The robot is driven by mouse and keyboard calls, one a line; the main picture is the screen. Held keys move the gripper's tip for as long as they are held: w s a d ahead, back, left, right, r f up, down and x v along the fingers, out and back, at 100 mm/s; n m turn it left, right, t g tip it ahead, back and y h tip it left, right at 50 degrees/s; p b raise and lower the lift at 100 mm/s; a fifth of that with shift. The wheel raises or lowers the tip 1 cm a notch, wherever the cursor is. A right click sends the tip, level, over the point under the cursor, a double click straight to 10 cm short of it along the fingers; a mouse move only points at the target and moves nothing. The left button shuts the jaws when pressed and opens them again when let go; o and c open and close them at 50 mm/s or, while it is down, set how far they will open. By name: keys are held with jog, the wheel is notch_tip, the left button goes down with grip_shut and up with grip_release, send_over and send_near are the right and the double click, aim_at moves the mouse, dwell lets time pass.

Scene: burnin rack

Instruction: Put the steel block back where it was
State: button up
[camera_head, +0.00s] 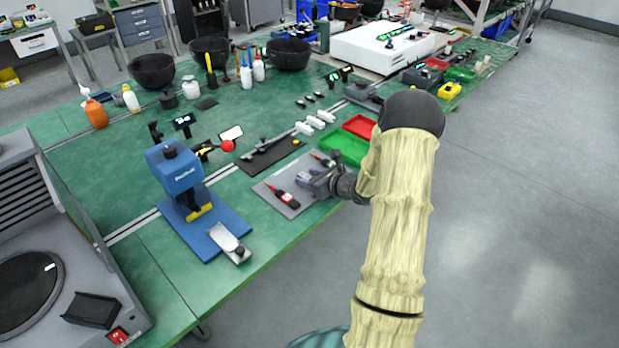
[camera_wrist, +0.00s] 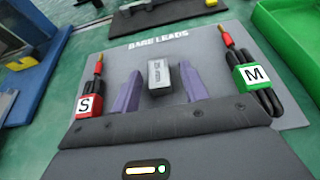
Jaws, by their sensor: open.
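The small steel block (camera_wrist: 158,74) is grey with dark marking on one face. In the head view my gripper (camera_head: 312,182) is low over the same mat (camera_head: 268,190); I cannot make out the block there.
A green tray (camera_head: 345,148) and a red tray (camera_head: 359,127) lie just beyond the mat. A dark mat with a gauge tool (camera_head: 270,154) is behind it. A blue press (camera_head: 176,175) stands to the left on a blue base. Bare green bench shows in front of the mat.

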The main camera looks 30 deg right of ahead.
jog(key=shift+r, duration=0.15)
jog(key=v, duration=1.2)
